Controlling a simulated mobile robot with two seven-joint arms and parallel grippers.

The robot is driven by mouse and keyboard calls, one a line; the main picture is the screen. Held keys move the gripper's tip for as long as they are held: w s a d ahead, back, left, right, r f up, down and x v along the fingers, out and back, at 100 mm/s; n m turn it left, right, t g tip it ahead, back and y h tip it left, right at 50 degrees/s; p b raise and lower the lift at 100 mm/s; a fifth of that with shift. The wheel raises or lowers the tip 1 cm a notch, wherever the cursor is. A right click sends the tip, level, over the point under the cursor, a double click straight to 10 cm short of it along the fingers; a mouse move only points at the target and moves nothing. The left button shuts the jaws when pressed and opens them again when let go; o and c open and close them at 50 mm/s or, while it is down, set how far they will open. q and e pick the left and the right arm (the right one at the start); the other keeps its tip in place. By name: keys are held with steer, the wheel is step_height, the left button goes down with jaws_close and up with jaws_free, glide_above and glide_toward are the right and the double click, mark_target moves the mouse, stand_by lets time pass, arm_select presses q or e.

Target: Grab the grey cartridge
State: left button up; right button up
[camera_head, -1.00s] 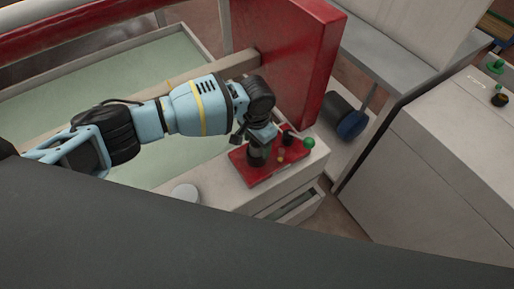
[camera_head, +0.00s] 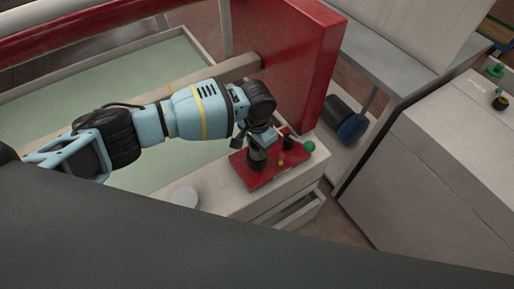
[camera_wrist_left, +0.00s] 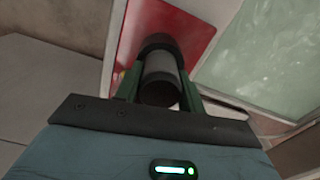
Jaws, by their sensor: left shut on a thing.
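The grey cartridge (camera_wrist_left: 160,74) is a short cylinder with a grey middle and black ends. In the left wrist view it sits between the two green fingers of my left gripper (camera_wrist_left: 158,88), which is shut on it. In the head view the cartridge (camera_head: 257,160) shows small and dark under the wrist of my left gripper (camera_head: 258,149), over the red plate (camera_head: 262,181). I cannot tell whether it touches the plate. My right gripper is not in view.
The red plate lies on a pale cabinet top and also bears a black piece (camera_head: 288,142) and a green knob (camera_head: 309,146). A white round disc (camera_head: 184,196) is at the left on the cabinet. A tall red panel (camera_head: 300,60) stands close behind.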

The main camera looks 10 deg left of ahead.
arm_select(q)
step_height(320, 180, up, 9)
steer(key=shift+f+p, duration=0.15)
steer(key=shift+p, duration=0.35)
steer(key=shift+r, duration=0.5)
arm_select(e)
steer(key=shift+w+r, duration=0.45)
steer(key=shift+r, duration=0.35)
